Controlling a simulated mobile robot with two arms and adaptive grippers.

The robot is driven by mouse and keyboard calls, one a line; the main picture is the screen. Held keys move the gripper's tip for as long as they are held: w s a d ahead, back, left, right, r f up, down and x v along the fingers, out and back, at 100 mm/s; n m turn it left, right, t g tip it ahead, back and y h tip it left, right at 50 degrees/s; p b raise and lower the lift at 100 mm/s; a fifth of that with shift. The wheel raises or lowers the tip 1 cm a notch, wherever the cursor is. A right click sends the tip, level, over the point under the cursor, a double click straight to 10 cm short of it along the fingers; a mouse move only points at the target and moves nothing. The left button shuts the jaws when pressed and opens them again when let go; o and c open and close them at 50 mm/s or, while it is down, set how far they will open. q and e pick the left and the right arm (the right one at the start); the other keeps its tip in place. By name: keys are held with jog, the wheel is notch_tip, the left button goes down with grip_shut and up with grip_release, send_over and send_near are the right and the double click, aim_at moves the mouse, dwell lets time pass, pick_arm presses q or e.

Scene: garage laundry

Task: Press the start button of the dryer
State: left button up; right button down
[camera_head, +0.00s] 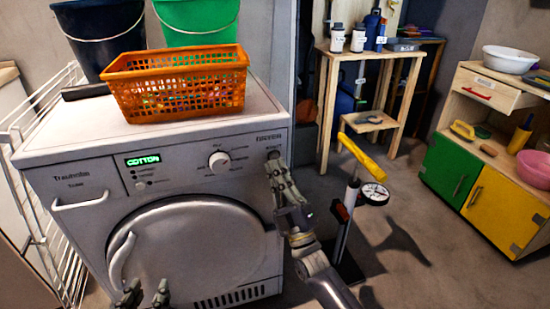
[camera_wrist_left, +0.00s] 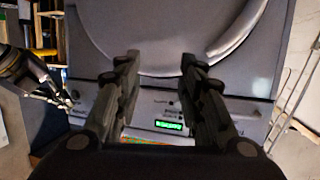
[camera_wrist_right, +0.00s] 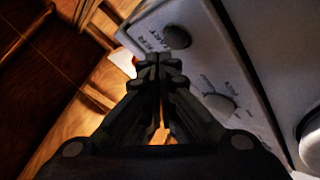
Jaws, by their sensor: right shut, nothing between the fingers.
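The grey-white dryer (camera_head: 95,165) stands at the left of the head view, with a round door and a green display (camera_head: 142,161) reading "COTTON". Its round dark start button (camera_wrist_right: 177,37) shows in the right wrist view, just beyond the fingertips. My right gripper (camera_head: 274,160) is shut and empty at the panel's right end, overlapping the button area in the head view. I cannot tell whether it touches the button. A knob (camera_head: 219,162) sits left of it. My left gripper (camera_head: 141,293) is open and empty, low in front of the dryer door; its spread fingers show in the left wrist view (camera_wrist_left: 160,70).
An orange basket (camera_head: 178,84) and dark and green buckets (camera_head: 198,22) stand on the dryer. A white drying rack (camera_head: 40,215) stands left. A yellow-handled pump (camera_head: 360,155) stands right of my right arm. Further right is a wooden cabinet (camera_head: 470,115); floor lies between.

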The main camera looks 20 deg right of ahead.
pick_arm(q)
jog(key=shift+w+r, duration=0.1)
pick_arm(e)
jog(key=shift+w, duration=0.1)
dwell(0.3)
pick_arm(q)
jog(key=shift+w+d+r+t+h, duration=0.15)
jog(key=shift+r+t, duration=0.15)
jog(key=shift+r, duration=0.15)
jog(key=shift+w+d+r+t+h, duration=0.15)
jog(key=shift+r+t, duration=0.15)
jog(key=shift+r, duration=0.15)
pick_arm(e)
jog(key=shift+w, duration=0.3)
